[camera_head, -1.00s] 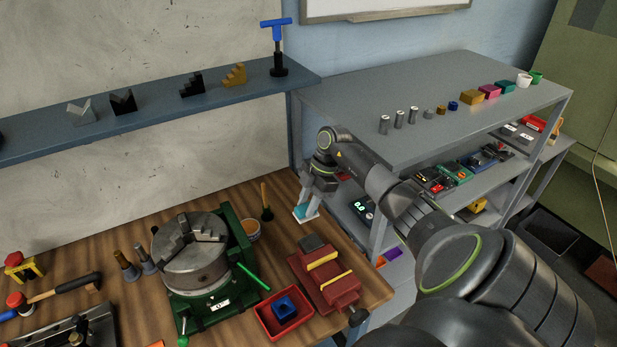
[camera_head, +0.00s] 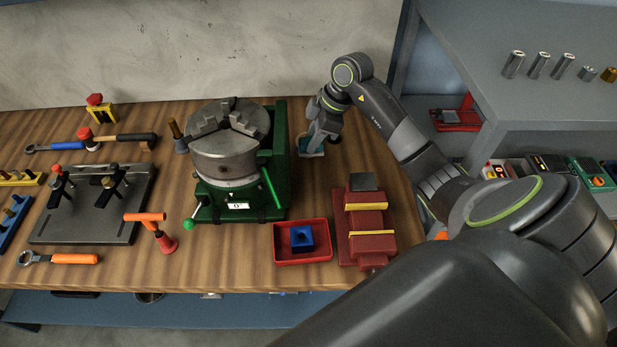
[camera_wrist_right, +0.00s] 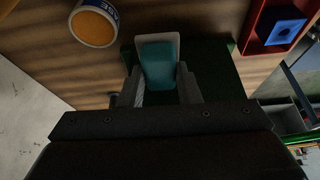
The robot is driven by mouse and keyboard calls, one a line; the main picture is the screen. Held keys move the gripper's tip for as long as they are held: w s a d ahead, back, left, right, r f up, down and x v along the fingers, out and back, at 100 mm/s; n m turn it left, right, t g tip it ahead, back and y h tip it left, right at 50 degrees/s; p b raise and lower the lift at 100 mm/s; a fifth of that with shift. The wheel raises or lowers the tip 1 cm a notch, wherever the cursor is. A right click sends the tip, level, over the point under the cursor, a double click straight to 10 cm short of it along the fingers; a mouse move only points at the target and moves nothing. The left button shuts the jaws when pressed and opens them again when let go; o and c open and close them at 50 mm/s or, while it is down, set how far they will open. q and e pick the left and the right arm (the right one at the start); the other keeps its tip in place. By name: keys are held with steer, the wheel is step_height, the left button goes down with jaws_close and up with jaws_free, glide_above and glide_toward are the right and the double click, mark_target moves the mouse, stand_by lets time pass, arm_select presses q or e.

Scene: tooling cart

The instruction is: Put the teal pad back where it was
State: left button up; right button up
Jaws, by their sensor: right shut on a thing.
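The teal pad (camera_wrist_right: 158,66) has a pale backing or rim and sits between the fingers of my right gripper (camera_wrist_right: 160,88) in the right wrist view. The gripper is shut on it. In the head view my right gripper (camera_head: 314,142) points down at the back right of the wooden bench, just right of the green upright of the chuck fixture (camera_head: 279,160). Only a small teal patch shows below the fingers there. I cannot tell whether the pad touches anything beneath. My left gripper is not in view.
A tape roll (camera_wrist_right: 95,24) lies close to the pad in the wrist view. A red tray (camera_head: 276,258) with a blue block (camera_head: 301,238) and a red vise (camera_head: 368,218) stand nearer the front. A grey shelf unit (camera_head: 530,100) is at right.

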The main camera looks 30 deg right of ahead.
steer(key=f, duration=0.1)
steer(key=f+p, duration=0.1)
steer(key=f, duration=0.3)
steer(key=shift+a, duration=0.3)
step_height(320, 180, down, 5)
steer(key=shift+d+f+p, duration=0.1)
steer(key=shift+p, duration=0.5)
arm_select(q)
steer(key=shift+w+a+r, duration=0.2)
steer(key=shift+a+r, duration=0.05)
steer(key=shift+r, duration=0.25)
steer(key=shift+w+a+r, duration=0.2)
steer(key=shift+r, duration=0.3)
arm_select(e)
steer(key=o, duration=0.9)
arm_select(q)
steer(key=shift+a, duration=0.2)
arm_select(e)
steer(key=shift+o, duration=0.2)
